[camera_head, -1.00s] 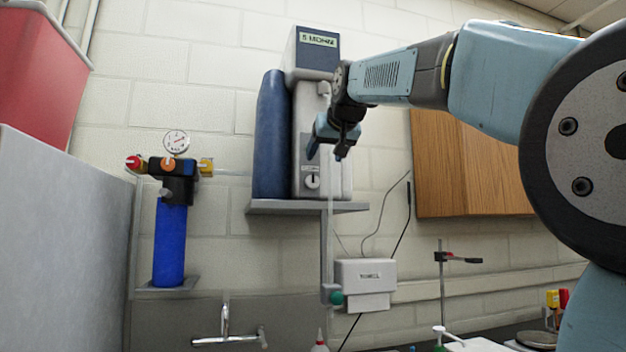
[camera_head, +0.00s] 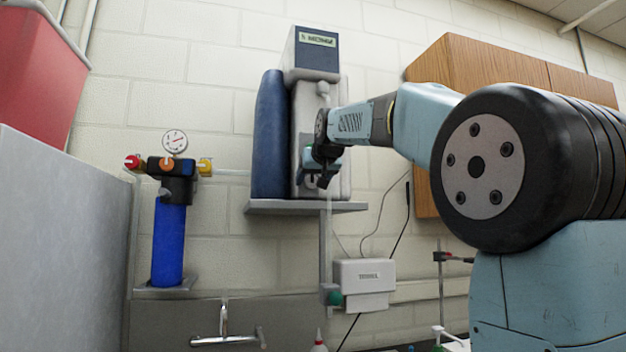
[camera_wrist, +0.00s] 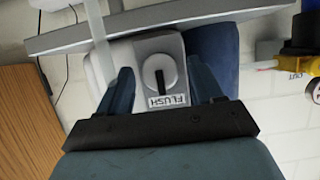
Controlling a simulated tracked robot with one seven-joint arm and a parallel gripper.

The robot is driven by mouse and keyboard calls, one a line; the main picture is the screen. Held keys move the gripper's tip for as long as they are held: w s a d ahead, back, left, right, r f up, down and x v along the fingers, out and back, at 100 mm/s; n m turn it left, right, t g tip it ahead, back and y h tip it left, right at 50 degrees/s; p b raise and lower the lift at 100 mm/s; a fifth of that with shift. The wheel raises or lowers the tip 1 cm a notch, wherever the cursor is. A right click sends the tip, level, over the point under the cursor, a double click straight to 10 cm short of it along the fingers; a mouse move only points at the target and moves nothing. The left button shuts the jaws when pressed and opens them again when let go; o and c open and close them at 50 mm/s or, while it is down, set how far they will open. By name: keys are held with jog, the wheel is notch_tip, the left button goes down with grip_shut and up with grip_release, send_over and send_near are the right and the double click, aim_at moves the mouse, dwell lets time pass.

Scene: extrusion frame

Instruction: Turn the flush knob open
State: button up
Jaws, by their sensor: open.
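The flush knob (camera_wrist: 159,75) is a round white dial with a dark bar, on the light grey front of the wall-mounted unit (camera_head: 305,115). A label reading FLUSH (camera_wrist: 168,101) sits beside it, upside down in the wrist view. The dark bar runs nearly upright in that view. My gripper (camera_wrist: 160,68) is open, with one blue finger on each side of the knob in the picture. I cannot tell whether either finger touches it.
A grey shelf (camera_head: 260,206) runs under the unit, close to my gripper. A dark blue cylinder (camera_head: 269,140) stands on the unit's left. A clear vertical tube (camera_wrist: 98,35) passes near one finger. A wooden cabinet (camera_head: 470,62) hangs to the right.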

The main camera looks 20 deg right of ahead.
jog(key=shift+c, duration=0.2)
jog(key=c, duration=1)
jog(key=shift+a+n, duration=0.1)
jog(key=shift+n, duration=0.2)
jog(key=n+h, duration=0.2)
jog(key=shift+a+n, duration=0.15)
jog(key=shift+n, duration=0.15)
jog(key=n+h, duration=0.2)
jog(key=n, duration=0.1)
jog(key=shift+a+f+t, duration=0.15)
jog(key=shift+a+t, duration=0.05)
jog(key=shift+t, duration=0.1)
jog(key=n+h, duration=0.1)
jog(key=n+t, duration=0.1)
jog(key=n, duration=0.1)
jog(key=shift+a+f+n+h, duration=0.1)
jog(key=shift+f+n+h, duration=0.1)
jog(key=shift+n+h, duration=0.15)
jog(key=n, duration=0.1)
jog(key=n+t+h, duration=0.1)
jog(key=n, duration=0.1)
jog(key=shift+f, duration=0.25)
jog(key=shift+f+n, duration=0.1)
jog(key=shift+n, duration=0.35)
